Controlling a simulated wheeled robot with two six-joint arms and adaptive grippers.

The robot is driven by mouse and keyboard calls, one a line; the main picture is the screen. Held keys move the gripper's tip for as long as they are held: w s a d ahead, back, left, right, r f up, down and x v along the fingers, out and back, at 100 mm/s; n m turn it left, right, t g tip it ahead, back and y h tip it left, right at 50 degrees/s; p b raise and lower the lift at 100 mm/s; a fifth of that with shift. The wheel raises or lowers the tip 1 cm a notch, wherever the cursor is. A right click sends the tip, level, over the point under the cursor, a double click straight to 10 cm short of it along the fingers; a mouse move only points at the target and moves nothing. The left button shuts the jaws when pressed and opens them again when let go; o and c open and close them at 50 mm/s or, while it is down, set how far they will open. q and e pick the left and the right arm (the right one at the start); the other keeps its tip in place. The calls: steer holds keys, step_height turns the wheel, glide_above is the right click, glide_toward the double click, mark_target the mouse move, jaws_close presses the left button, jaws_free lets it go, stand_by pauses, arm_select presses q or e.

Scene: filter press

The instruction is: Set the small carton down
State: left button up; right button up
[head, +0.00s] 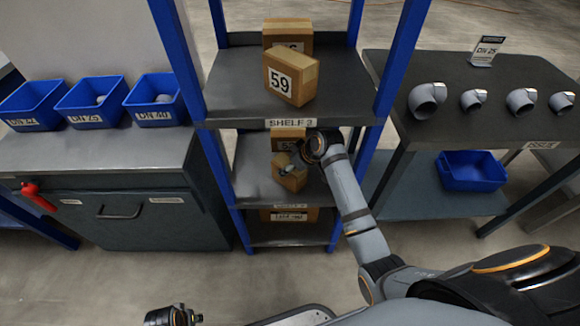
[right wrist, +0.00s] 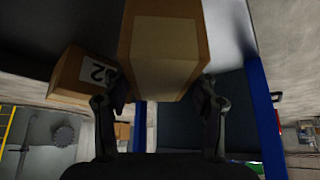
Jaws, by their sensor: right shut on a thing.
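The small carton (head: 291,181) is brown cardboard, at the middle level of the blue-posted rack. My right gripper (head: 290,162) reaches in from the front and is shut on it. In the right wrist view the carton (right wrist: 165,50) sits between the two fingers of the gripper (right wrist: 165,98). The gripper and wrist hide part of the carton in the head view. I cannot tell whether its base touches the shelf board (head: 250,178).
A labelled carton (head: 284,133) stands behind the held one; a labelled carton (right wrist: 80,78) is beside it in the wrist view. A carton marked 59 (head: 290,77) and another (head: 287,30) stand on the shelf above. Blue rack posts (head: 217,165) bound the sides.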

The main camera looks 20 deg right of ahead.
arm_select(q)
steer(key=shift+r, duration=0.15)
arm_select(e)
steer(key=shift+r, duration=0.1)
steer(key=o, duration=1.5)
steer(key=shift+f, duration=0.2)
arm_select(q)
steer(key=shift+s+f, duration=0.1)
steer(key=shift+f, duration=0.1)
arm_select(e)
steer(key=shift+o, duration=0.2)
steer(key=shift+r, duration=0.15)
